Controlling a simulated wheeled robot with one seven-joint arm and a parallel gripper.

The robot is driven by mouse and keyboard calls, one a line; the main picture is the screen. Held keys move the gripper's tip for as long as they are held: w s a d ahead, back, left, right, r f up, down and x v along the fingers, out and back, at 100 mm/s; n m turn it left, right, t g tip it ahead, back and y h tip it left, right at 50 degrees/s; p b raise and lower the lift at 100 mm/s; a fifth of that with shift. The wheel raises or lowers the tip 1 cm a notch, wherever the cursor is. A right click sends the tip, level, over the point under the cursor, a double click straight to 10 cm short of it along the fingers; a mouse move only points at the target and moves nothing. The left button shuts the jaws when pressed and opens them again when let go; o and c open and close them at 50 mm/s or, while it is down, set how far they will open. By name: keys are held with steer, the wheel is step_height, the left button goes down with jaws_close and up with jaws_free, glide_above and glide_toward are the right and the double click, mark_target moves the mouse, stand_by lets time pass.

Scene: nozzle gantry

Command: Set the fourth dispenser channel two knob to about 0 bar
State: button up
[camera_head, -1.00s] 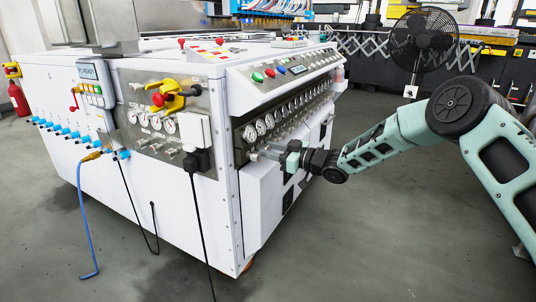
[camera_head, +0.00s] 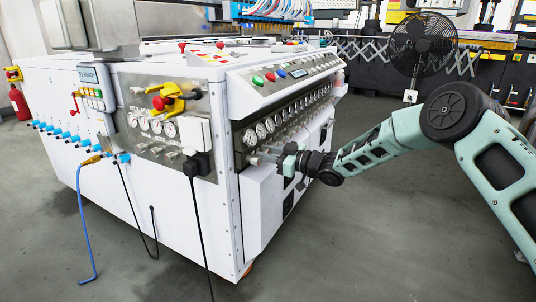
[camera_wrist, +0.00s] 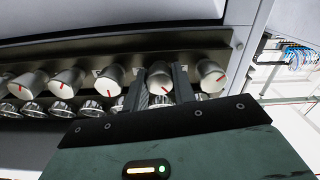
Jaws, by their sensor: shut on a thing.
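A row of silver knobs with red pointer marks runs along the machine's side panel, below round gauges in the head view. My gripper (camera_head: 272,157) reaches the near end of this row from the right. In the wrist view my gripper (camera_wrist: 159,88) has one finger on each side of a silver knob (camera_wrist: 160,76) and is shut on it. A red mark shows on that knob's face, partly between the fingers. A neighbouring knob (camera_wrist: 210,75) is on the right and another knob (camera_wrist: 110,78) on the left. No labels are readable, so I cannot tell which channel this is.
Gauges (camera_head: 250,136) line the panel close above the knobs. A sloped button strip (camera_head: 270,74) is above them. A white cabinet box (camera_head: 262,205) juts out below my gripper. A black fan (camera_head: 423,42) stands behind my arm. The floor at right is clear.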

steer(key=n+b, duration=0.1)
steer(key=n, duration=0.4)
steer(key=shift+f+n+b, duration=0.15)
steer(key=shift+n+b, duration=0.2)
steer(key=shift+n, duration=0.05)
steer(key=n+b, duration=0.3)
steer(key=n, duration=0.2)
steer(key=shift+s+f, duration=0.1)
steer(key=n+b, duration=0.3)
steer(key=n, duration=0.1)
steer(key=shift+n, duration=0.4)
steer(key=shift+n+b, duration=1.2)
steer(key=shift+n, duration=0.4)
steer(key=o, duration=0.7)
